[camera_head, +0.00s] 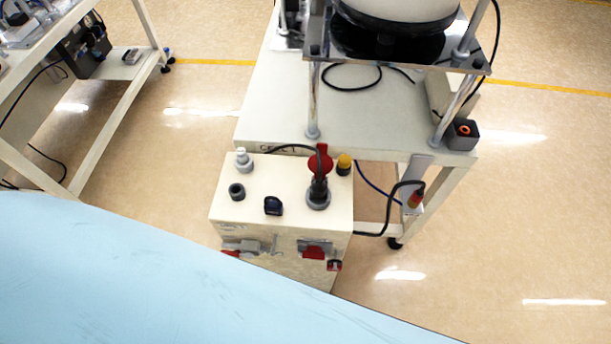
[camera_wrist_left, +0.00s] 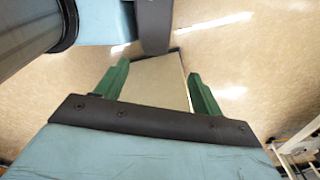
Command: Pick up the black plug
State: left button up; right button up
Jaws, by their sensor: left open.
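The black plug (camera_head: 319,187) stands upright in a round grey socket on top of a cream control box (camera_head: 287,228). A red flap stands open behind it, and a black cable runs from it. My left gripper (camera_wrist_left: 158,69) shows only in the left wrist view. Its two green fingers are apart, with nothing held between them. A pale flat surface shows behind the fingers; I cannot tell what it is. The plug is not recognisable in the wrist view. My right gripper is in neither view.
The box top also carries a white knob (camera_head: 243,161), a grey ring (camera_head: 237,191), a dark switch (camera_head: 273,206) and a yellow-topped button (camera_head: 344,164). Behind it stands a cream table (camera_head: 270,105) with a metal-framed bowl feeder (camera_head: 395,20). Open floor lies to the right.

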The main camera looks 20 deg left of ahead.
pick_arm(q)
jog(key=w+d+r+p, duration=0.1)
jog(key=w+r+p, duration=0.1)
jog(key=w+r, duration=0.4)
notch_tip(320, 180, up, 42)
jog(key=n+g+p, duration=0.1)
jog(key=n+p, duration=0.5)
jog(key=n, duration=0.2)
send_over(319, 182)
jog(key=shift+w+a+f+n, duration=0.1)
jog(key=shift+w+f+n, duration=0.15)
jog(key=shift+f, duration=0.2)
notch_tip(319, 182, down, 7)
jog(key=shift+r+b, duration=0.1)
jog(key=shift+b, duration=0.45)
jog(key=shift+s+f+b, duration=0.15)
jog(key=shift+f, duration=1.35)
jog(key=shift+s+f+b, duration=0.1)
jog(key=shift+f+b, duration=0.05)
jog(key=shift+f, duration=1.3)
jog(key=c, duration=1.3)
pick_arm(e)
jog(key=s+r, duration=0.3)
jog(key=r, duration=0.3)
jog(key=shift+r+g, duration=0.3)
